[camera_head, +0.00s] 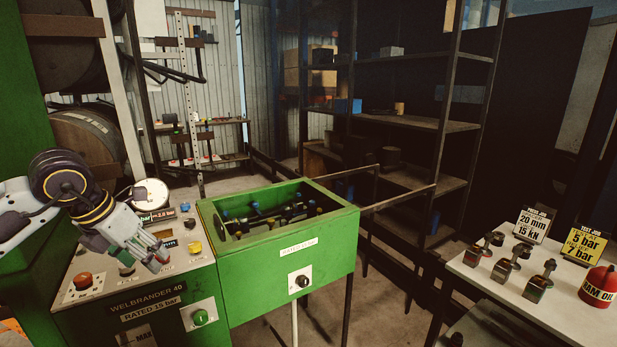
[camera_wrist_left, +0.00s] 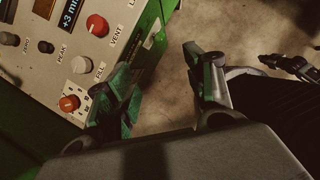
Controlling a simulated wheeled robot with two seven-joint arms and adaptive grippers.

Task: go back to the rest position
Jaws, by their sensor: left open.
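My left gripper (camera_head: 155,262) hangs over the front right part of the control panel (camera_head: 185,265) of the green machine. In the left wrist view its two fingers (camera_wrist_left: 165,85) are apart with nothing between them. Beyond them lie bare floor and the panel edge, with a red VENT knob (camera_wrist_left: 97,25), a pale FILL knob (camera_wrist_left: 81,64) and an orange-red button (camera_wrist_left: 69,103). What looks like my right gripper (camera_wrist_left: 290,66) shows at the right of that view, too small and dark to read its jaws.
A green open-topped box (camera_head: 280,255) with fittings inside adjoins the panel. A white table (camera_head: 560,312) at right holds several metal pieces, two job cards (camera_head: 533,225) and a red oil can (camera_head: 600,286). Dark shelves (camera_head: 410,122) stand behind. Floor shows between box and table.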

